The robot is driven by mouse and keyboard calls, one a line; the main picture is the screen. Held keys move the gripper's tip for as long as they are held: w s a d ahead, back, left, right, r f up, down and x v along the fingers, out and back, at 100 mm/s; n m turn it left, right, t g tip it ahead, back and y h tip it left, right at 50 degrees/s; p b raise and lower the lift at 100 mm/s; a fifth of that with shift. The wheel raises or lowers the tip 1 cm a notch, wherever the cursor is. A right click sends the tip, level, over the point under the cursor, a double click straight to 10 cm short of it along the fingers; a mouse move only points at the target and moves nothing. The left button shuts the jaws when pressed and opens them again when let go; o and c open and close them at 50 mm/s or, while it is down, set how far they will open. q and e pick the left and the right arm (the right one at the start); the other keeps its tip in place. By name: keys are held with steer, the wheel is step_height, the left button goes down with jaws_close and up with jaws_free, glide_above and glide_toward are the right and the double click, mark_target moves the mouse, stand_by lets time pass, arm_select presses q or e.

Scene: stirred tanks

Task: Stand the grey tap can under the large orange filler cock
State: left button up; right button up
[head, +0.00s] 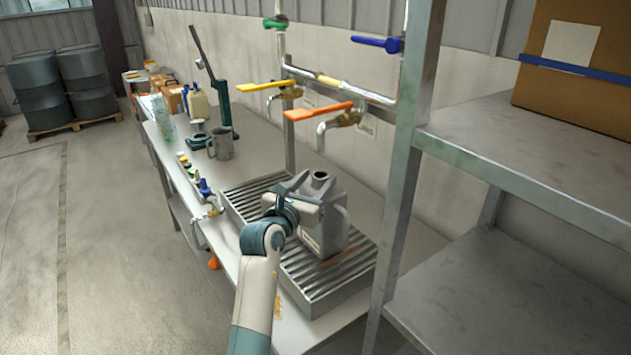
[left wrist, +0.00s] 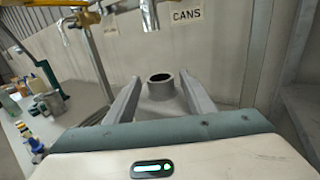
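The grey tap can (head: 327,232) stands upright on the slatted drip tray (head: 316,289), its open mouth up. In the head view its mouth is just below the spout of the large orange filler cock (head: 318,111). My left gripper (head: 305,187) is at the can's upper body, with one finger on each side. In the left wrist view the can's neck (left wrist: 160,86) shows between the fingers, and the can nearly fills the gap. The finger contact is partly hidden. My right gripper is in neither view.
A yellow-handled cock (head: 267,87) is left of the orange one. A grey jug (head: 221,144) and bottles stand farther along the bench. A metal shelf (head: 520,150) with a cardboard box (head: 575,75) is close on the right. A blue-handled valve (head: 377,43) is above.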

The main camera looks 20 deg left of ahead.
arm_select(q)
steer(key=shift+r, duration=0.15)
steer(key=shift+s, duration=0.45)
steer(key=s+a+b, duration=0.1)
steer(key=s+b, duration=0.2)
steer(key=s, duration=0.8)
steer(key=shift+a, duration=0.3)
steer(key=shift+c, duration=0.7)
